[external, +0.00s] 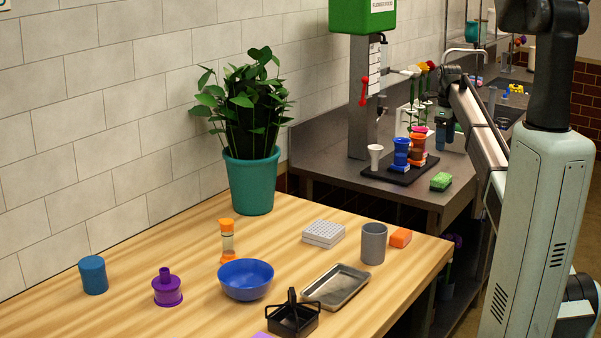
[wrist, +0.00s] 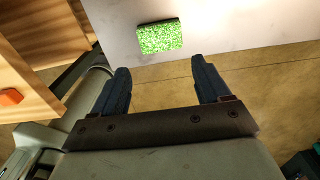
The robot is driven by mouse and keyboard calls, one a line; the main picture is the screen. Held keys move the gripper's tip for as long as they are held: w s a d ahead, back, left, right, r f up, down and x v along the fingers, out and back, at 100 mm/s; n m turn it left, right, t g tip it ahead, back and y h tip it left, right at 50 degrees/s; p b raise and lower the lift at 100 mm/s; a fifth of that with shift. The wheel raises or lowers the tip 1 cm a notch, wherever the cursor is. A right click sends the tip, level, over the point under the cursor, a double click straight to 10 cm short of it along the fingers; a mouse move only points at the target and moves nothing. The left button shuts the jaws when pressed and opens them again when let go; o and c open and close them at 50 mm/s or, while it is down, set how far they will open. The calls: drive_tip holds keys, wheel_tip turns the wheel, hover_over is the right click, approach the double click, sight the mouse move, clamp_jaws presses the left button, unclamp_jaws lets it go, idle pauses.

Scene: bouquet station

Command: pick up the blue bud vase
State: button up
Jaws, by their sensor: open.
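A blue vase-like piece (external: 401,153), which looks like the blue bud vase, stands upright on a black tray (external: 372,172) on the grey counter. A white flared piece (external: 375,157) stands left of it and an orange-brown one (external: 417,148) right of it, close by. My gripper (external: 445,132) is to the right of these pieces, above the counter, apart from them. In the wrist view my gripper (wrist: 160,70) is open, with nothing between its dark blue fingers. The blue vase does not show in the wrist view.
A green sponge (external: 440,181) lies near the counter's front edge; it also shows in the wrist view (wrist: 160,38). A grey post with a red lever (external: 364,90) and a rack of flowers (external: 418,100) stand behind the tray.

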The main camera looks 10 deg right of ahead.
drive_tip(key=a, duration=0.1)
drive_tip(key=n+t+y, duration=0.2)
drive_tip(key=n+t, duration=0.2)
drive_tip(key=n, duration=1.9)
approach(400, 147)
wheel_tip(400, 147, up, 2)
drive_tip(key=d, duration=0.1)
drive_tip(key=w+n, duration=0.1)
drive_tip(key=n, duration=0.7)
drive_tip(key=shift+n, duration=0.3)
drive_tip(key=shift+d+x, duration=0.1)
drive_tip(key=shift+x, duration=3.25)
drive_tip(key=shift+d+x, duration=0.15)
drive_tip(key=shift+x, duration=3.15)
drive_tip(key=shift+w+r, duration=0.1)
drive_tip(key=shift+w, duration=0.1)
clamp_jaws()
